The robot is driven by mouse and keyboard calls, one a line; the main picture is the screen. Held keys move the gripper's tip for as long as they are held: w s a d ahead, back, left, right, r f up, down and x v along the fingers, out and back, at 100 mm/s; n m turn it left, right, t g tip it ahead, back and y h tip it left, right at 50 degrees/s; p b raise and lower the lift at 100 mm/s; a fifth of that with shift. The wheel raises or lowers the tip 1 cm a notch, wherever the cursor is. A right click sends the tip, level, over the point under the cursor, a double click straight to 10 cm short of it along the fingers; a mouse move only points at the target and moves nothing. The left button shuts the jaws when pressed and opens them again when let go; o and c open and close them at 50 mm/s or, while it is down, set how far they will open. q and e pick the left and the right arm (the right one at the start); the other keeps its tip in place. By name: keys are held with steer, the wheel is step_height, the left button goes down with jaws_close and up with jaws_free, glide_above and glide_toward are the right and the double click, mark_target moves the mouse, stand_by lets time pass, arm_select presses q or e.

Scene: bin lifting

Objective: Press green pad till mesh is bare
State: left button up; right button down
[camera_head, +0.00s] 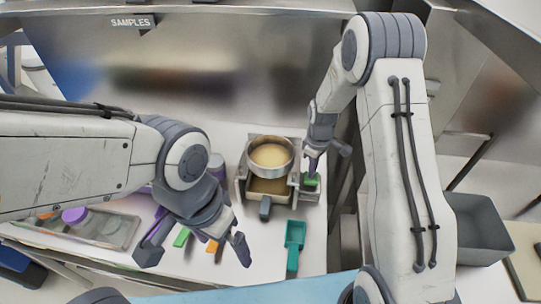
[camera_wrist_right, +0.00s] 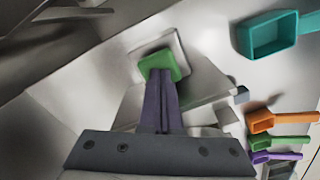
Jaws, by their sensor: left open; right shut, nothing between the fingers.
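The green pad (camera_head: 311,181) sits on a small block at the right side of the sieve stand; it also shows in the right wrist view (camera_wrist_right: 158,64). My right gripper (camera_head: 314,164) is shut and empty, pointing down with its fingertips at the pad. In the right wrist view its tips (camera_wrist_right: 160,74) overlap the pad and appear to touch it. The round metal sieve (camera_head: 270,171) holds tan powder (camera_head: 270,154), which covers its mesh. Tan powder also shows below the sieve. My left gripper (camera_head: 196,251) is open and empty, low over the table's front left.
A teal scoop (camera_head: 295,236) lies right of centre at the front. Orange (camera_wrist_right: 262,120), green and purple scoops lie near my left gripper. A tray (camera_head: 120,233) with jars is at the left. A grey bin (camera_head: 483,228) stands at the right, beyond my right arm.

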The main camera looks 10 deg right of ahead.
steer(key=shift+r, duration=0.1)
stand_by(0.4)
steer(key=shift+f+b, duration=0.5)
steer(key=shift+f, duration=0.1)
steer(key=shift+r+p, duration=0.65)
steer(key=shift+r, duration=0.1)
steer(key=shift+f, duration=0.1)
steer(key=shift+f+b, duration=0.65)
steer(key=shift+f, duration=0.1)
steer(key=shift+r+p, duration=0.65)
steer(key=shift+r, duration=0.15)
